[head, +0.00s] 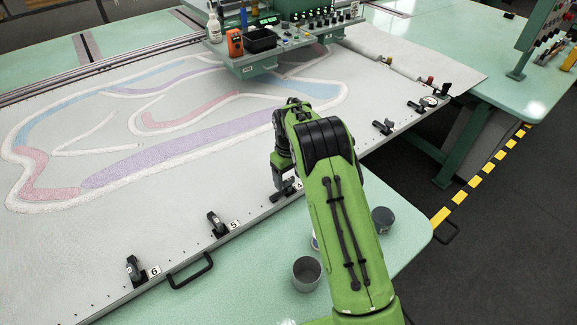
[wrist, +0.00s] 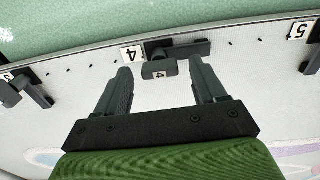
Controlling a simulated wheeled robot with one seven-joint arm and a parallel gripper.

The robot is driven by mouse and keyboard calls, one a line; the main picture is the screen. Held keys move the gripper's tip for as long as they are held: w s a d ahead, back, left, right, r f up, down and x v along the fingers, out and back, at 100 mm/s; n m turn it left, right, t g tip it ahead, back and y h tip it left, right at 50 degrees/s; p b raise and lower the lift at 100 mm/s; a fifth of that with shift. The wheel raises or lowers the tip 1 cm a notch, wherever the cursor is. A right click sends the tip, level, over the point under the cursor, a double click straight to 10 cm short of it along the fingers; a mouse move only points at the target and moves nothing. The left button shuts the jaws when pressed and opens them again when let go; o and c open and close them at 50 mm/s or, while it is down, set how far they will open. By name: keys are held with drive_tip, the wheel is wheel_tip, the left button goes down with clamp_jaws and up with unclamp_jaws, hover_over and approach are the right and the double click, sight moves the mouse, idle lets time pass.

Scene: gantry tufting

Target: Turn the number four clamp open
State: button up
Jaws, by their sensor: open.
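The number four clamp (wrist: 178,48) is a dark clamp on the frame rail in the wrist view, with a small "4" tag on its lever and a white "4" plate (wrist: 131,54) beside it. In the head view the clamp (head: 284,190) shows partly beside my green arm. My gripper (wrist: 160,82) is open, with its two dark fingers apart and nothing between them. The clamp lies just beyond the fingertips, about level with the gap between them. I cannot tell whether a finger touches it.
Clamp five (head: 218,224) and clamp six (head: 134,270) stand along the rail to the left. A black handle (head: 191,272) sticks out below the rail. Grey cups (head: 306,273) (head: 383,219) stand on the green table.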

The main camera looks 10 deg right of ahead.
sight(289, 179)
wheel_tip(289, 179, up, 15)
drive_tip(key=p, duration=0.2)
drive_tip(key=shift+r, duration=0.15)
